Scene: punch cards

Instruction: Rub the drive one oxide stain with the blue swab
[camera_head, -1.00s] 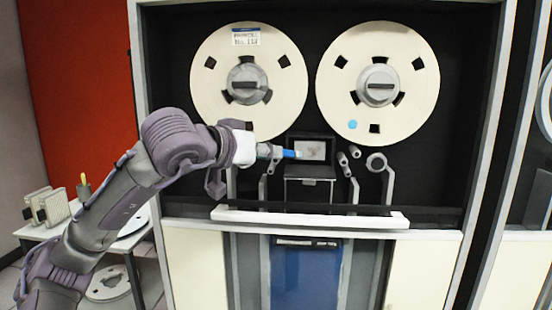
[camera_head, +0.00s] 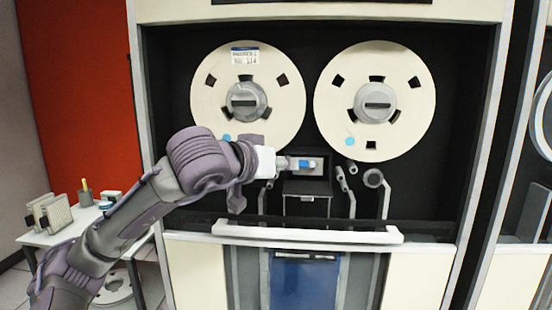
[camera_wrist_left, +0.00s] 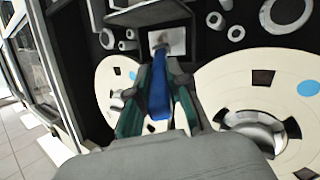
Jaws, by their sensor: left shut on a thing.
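My left gripper (camera_head: 290,163) is shut on the blue swab (camera_head: 306,163) in front of the small pale plate (camera_head: 321,166) between and below the two reels. In the left wrist view, the swab (camera_wrist_left: 160,92) sits between the green-lined fingers of the gripper (camera_wrist_left: 161,75). Its far end points at the plate (camera_wrist_left: 178,40) and overlaps it. A faint brownish smear (camera_wrist_left: 159,40) shows on the plate by the swab's end. I cannot tell whether the swab touches the plate. In the head view the swab and gripper cover the smear. My right gripper is not in view.
The left reel (camera_head: 287,110) and right reel (camera_head: 405,120) are above the plate. Guide posts (camera_head: 373,178) stand to its right. A white bar (camera_head: 307,235) crosses the cabinet below. A side table (camera_head: 62,226) with several items stands at the left.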

